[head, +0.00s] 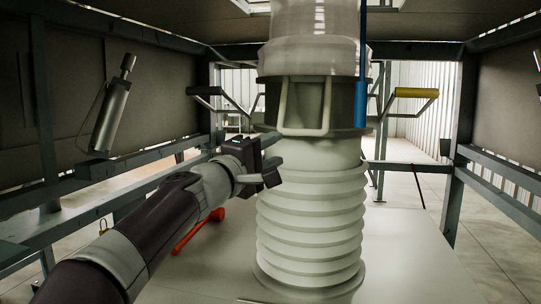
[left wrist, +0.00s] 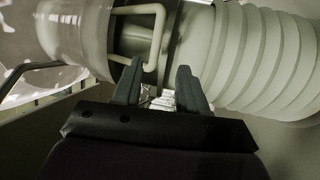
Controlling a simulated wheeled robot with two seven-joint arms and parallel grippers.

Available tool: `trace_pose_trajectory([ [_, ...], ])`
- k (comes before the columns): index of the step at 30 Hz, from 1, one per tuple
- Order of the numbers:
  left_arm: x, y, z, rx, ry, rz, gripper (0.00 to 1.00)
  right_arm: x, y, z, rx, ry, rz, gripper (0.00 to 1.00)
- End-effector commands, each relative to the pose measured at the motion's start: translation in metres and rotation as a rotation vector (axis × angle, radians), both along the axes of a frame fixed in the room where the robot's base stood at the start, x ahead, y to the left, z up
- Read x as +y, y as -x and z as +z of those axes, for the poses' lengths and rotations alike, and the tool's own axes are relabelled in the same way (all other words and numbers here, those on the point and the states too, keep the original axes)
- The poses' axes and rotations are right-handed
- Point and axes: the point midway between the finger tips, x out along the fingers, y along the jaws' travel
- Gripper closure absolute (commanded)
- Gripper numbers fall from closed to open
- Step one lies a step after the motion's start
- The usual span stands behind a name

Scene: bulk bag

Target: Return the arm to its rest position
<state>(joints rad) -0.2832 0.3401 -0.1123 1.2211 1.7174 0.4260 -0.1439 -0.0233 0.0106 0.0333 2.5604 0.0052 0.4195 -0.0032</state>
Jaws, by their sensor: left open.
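My left gripper (head: 268,171) is open at the left edge of the spout column, just below the dark clamp collar (head: 345,105). In the left wrist view its two fingers (left wrist: 160,88) stand apart with nothing held between them. The pale handle loop of the collar (left wrist: 160,35) shows just beyond them, and I cannot tell whether a finger touches it. The ribbed pale bellows (head: 312,225) hangs below the collar; it also shows on the right in the left wrist view (left wrist: 265,60). My right gripper is not in view.
A yellow-gripped lever (head: 417,93) stands right of the collar, a dark lever (head: 204,91) left. A blue bar (head: 361,100) hangs in front. A red handle (head: 190,236) lies behind my left forearm. Steel frame posts (head: 455,190) bound the right side. The pale surface (head: 415,250) right of the bellows is clear.

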Motion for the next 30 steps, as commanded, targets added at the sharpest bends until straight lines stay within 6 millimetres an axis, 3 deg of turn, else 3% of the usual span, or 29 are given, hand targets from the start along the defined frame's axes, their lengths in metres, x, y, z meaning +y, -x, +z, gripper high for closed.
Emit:
trace_pose_trajectory([
  [9,0.0,0.0,0.001,0.003,0.003,-0.001,0.58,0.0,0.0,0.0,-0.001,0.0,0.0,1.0],
  [11,-0.001,-0.001,-0.009,0.005,-0.042,0.004,0.58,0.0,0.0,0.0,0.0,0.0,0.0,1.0],
  [14,-0.003,-0.009,-0.067,0.065,-0.214,0.014,0.58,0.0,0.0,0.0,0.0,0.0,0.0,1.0],
  [17,0.009,-0.004,-0.163,0.172,-0.489,0.009,0.58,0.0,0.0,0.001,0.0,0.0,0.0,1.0],
  [18,0.021,0.004,-0.202,0.215,-0.61,0.0,0.58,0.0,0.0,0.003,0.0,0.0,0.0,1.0],
  [20,0.042,0.022,-0.258,0.283,-0.784,-0.026,0.58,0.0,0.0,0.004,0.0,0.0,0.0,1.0],
  [21,0.059,0.038,-0.294,0.328,-0.898,-0.052,0.58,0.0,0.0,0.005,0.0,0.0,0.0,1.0],
  [24,0.106,0.091,-0.371,0.432,-1.164,-0.146,0.58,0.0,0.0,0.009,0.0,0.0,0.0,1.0],
  [27,0.153,0.156,-0.429,0.521,-1.389,-0.276,0.58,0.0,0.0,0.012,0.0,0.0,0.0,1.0],
  [30,0.191,0.219,-0.464,0.588,-1.544,-0.41,0.58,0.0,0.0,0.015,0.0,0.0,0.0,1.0],
])
